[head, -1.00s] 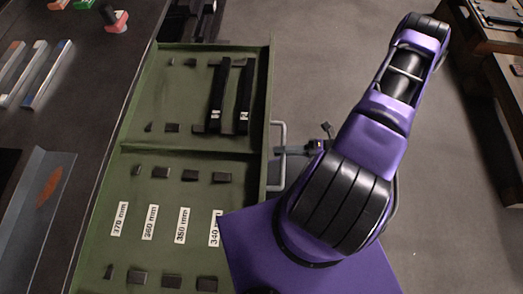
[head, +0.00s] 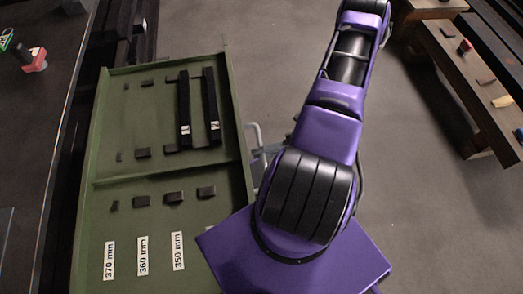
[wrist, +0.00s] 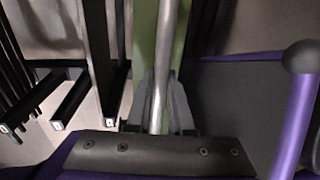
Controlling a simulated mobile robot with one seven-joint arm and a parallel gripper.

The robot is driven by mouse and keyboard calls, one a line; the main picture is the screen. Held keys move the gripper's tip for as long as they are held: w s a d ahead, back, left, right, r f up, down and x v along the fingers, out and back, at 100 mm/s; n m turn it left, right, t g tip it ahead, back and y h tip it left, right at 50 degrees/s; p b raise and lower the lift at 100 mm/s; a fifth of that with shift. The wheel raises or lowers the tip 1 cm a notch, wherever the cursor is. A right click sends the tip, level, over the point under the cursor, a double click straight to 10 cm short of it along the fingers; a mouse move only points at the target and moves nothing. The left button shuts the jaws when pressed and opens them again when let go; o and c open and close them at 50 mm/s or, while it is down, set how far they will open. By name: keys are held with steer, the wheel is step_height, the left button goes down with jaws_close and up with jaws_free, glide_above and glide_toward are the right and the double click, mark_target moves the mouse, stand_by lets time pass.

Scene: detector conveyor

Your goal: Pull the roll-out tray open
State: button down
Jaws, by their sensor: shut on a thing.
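The roll-out tray (head: 122,176) is a green, shallow tray with raised walls, standing out to the right of the dark bench in the head view. Its grey bar handle (head: 253,137) is on its right wall and is partly hidden by my arm and purple base. In the wrist view the handle (wrist: 165,60) runs down between the fingers. My gripper (wrist: 161,108) is shut on the handle, a grey finger on each side of it. The tray's green wall (wrist: 144,35) shows behind the handle. In the head view my gripper is mostly hidden.
Two black bars (head: 184,105) and several small dark blocks lie in the tray, with white length labels (head: 142,256). The dark bench (head: 35,125) is at the left. A wooden table (head: 480,95) stands at the right. Grey floor between is clear.

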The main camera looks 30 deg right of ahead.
steer(key=c, duration=0.8)
jaws_free()
steer(key=v, duration=1.7)
steer(key=shift+s+d, duration=0.15)
steer(key=shift+d, duration=0.1)
